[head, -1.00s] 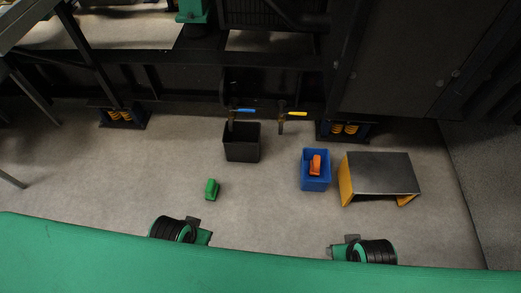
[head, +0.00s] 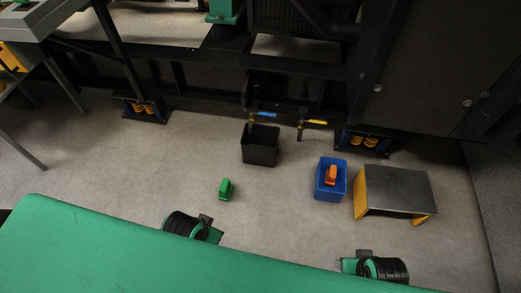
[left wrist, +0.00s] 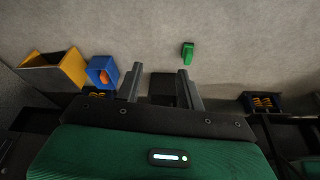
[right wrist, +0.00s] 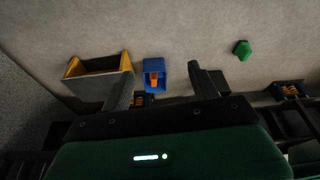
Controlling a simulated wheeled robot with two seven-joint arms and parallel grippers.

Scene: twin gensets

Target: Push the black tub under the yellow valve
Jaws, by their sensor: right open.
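The black tub (head: 260,150) stands upright on the floor, open at the top, below the blue-handled valve (head: 262,115). The yellow valve (head: 315,122) is to the right of the tub, on the same black frame. My left gripper (left wrist: 160,84) is open in the left wrist view, with the dark tub (left wrist: 162,88) showing between its fingers; its distance cannot be judged. My right gripper (right wrist: 161,85) is open and empty in the right wrist view, pointing towards the floor near the blue bin. Neither gripper's fingers are clear in the head view.
A blue bin (head: 323,192) holding an orange toy (head: 331,175) stands right of the tub. A grey-topped yellow stand (head: 397,187) is farther right. A green toy (head: 225,189) lies in front of the tub. Floor between tub and blue bin is clear.

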